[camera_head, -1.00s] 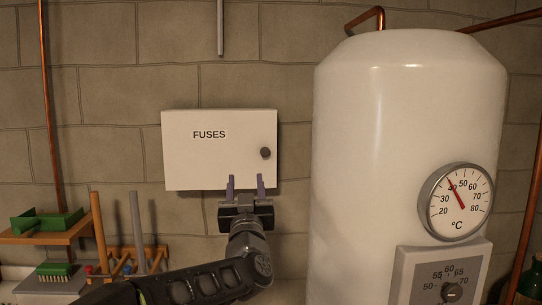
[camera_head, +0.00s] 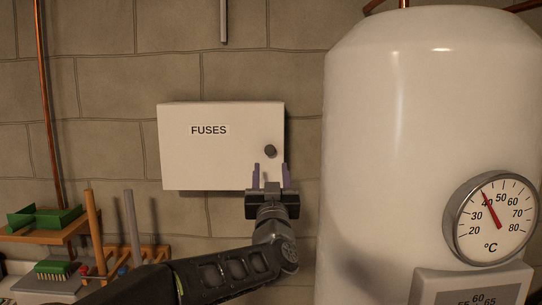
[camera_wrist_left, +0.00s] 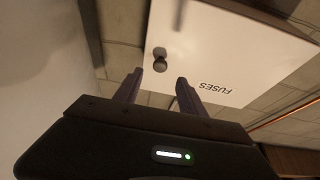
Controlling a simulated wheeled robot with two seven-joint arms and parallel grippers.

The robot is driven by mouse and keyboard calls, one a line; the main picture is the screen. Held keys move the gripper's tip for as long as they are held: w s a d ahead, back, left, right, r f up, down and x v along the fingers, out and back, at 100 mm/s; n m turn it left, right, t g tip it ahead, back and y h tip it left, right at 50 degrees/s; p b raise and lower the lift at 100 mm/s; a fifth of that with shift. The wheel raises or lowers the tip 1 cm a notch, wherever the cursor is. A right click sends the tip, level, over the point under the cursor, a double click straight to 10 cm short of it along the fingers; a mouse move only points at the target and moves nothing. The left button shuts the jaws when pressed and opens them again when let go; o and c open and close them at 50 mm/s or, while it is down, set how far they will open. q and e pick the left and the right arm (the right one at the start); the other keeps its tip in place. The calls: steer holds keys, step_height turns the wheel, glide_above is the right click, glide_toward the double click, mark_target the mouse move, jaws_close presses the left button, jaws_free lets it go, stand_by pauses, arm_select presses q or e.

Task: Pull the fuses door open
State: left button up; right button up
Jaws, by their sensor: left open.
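The fuses door (camera_head: 208,158) is the white front of a wall box labelled FUSES, and it is shut. Its dark round knob (camera_head: 270,151) sits near the right edge. In the left wrist view the door (camera_wrist_left: 225,55) appears upside down, with the knob (camera_wrist_left: 160,60) ahead of the fingers. My left gripper (camera_head: 271,172) is open and empty, just below the knob in the head view. In the left wrist view the knob lies beyond and between the two fingertips (camera_wrist_left: 160,78), apart from them. My right gripper is not in view.
A large white tank (camera_head: 400,150) with a round thermometer (camera_head: 495,218) stands close to the right of the box. At lower left are a wooden shelf (camera_head: 40,236) with a green tray (camera_head: 45,217) and a green brush (camera_head: 52,268). Bare stone wall surrounds the box.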

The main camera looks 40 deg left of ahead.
mark_target(270, 152)
arm_select(q)
steer(key=p+x, duration=0.2)
steer(key=x, duration=0.5)
steer(key=shift+s, duration=0.1)
steer(key=shift+c, duration=0.3)
jaws_close()
stand_by(0.9)
